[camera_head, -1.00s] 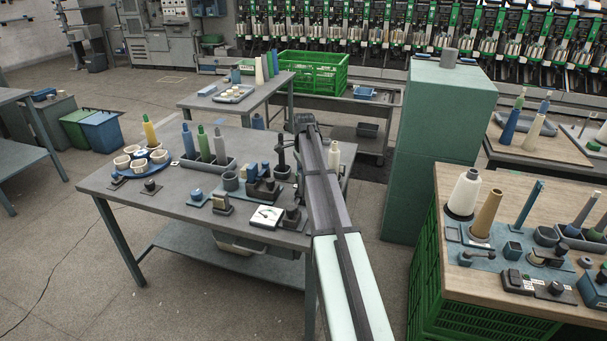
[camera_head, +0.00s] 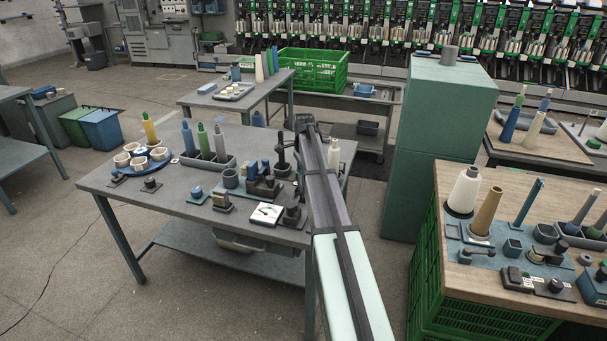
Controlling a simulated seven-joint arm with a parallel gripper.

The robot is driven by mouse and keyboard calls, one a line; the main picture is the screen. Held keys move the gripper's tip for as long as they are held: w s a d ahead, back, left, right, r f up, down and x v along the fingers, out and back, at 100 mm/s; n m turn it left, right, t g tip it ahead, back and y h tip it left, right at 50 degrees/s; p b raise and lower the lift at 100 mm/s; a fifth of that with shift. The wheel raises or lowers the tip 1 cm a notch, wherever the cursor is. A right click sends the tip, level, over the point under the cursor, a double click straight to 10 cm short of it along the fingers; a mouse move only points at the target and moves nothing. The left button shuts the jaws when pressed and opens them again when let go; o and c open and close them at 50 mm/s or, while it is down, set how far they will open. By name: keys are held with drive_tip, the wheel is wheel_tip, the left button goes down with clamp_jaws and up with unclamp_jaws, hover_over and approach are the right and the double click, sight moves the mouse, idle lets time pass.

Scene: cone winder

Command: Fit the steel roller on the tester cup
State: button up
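A tester with a white dial face (camera_head: 265,213) sits near the front right edge of the grey table. A dark cup-like part (camera_head: 292,214) stands just right of the dial; I cannot tell surely whether it is the tester cup. I cannot pick out the steel roller with certainty among the small parts. My arm reaches up the middle of the picture over the table's right side. My gripper's fingers are hidden behind the arm, so I see neither their opening nor anything held.
The grey table (camera_head: 180,222) also holds a blue round tray (camera_head: 137,171) with white cups, a trough (camera_head: 208,164) with cones, and a dark upright stand (camera_head: 282,155) close left of my arm. A tall green cabinet (camera_head: 435,150) and a wooden-topped bench (camera_head: 560,185) stand right.

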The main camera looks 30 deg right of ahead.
drive_tip(key=shift+f, duration=0.4)
idle(0.6)
drive_tip(key=o, duration=1.8)
drive_tip(key=shift+r, duration=4)
